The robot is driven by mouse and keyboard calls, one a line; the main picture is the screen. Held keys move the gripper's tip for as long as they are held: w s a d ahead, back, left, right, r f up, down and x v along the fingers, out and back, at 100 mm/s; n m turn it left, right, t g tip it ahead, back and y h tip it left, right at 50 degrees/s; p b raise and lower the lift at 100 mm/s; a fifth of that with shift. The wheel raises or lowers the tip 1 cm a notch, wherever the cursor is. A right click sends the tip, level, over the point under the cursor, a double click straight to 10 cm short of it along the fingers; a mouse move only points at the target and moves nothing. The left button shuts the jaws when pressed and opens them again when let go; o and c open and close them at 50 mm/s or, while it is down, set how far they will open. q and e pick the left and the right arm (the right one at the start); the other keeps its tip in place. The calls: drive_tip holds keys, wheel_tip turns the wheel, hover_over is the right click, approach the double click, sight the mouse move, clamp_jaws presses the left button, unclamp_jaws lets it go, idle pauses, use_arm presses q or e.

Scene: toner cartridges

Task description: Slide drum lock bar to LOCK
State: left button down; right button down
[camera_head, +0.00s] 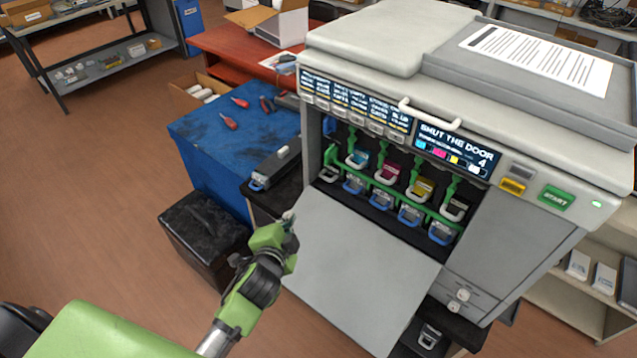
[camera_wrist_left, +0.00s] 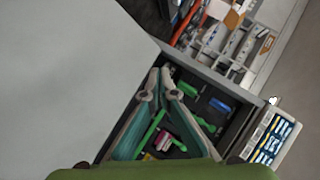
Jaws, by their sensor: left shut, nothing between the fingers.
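A long green drum lock bar (camera_head: 385,188) runs across the front of the open bay of a grey printer (camera_head: 480,60). Its left end has an upright green piece (camera_head: 330,157). Several cartridges with coloured labels and grey handles sit behind and above the bar, and blue-handled parts sit below it. Whether the bar stands at LOCK cannot be read. My left gripper (camera_head: 290,218) is shut and empty, left of the bay by the open door's left edge, apart from the bar. In the left wrist view its fingers (camera_wrist_left: 165,82) converge; green and blue parts show behind. My right gripper is not in view.
The printer's grey front door (camera_head: 360,265) hangs open below the bay. The display (camera_head: 455,152) reads "SHUT THE DOOR". A blue cabinet (camera_head: 215,145) with red tools and a black bin (camera_head: 205,235) stand left. The floor at far left is free.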

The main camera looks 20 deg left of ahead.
sight(327, 161)
use_arm(q)
drive_tip(key=shift+w+d+r+m+t+h+b, duration=0.75)
drive_tip(key=shift+w+m, duration=0.6)
drive_tip(key=shift+w, duration=1.75)
drive_tip(key=shift+w+d+r+m+t+h+b, duration=0.45)
drive_tip(key=shift+w+d+m, duration=0.8)
drive_tip(key=shift+w, duration=1.9)
drive_tip(key=shift+w+d+r+m+t+h+b, duration=0.6)
drive_tip(key=shift+w+m, duration=0.9)
drive_tip(key=shift+w, duration=1.6)
drive_tip(key=shift+r, duration=0.15)
drive_tip(key=shift+w+a, duration=0.35)
drive_tip(key=shift+a, duration=0.5)
drive_tip(key=s+p, duration=0.2)
drive_tip(key=s, duration=0.5)
drive_tip(key=shift+s+a, duration=0.15)
drive_tip(key=shift+a, duration=0.25)
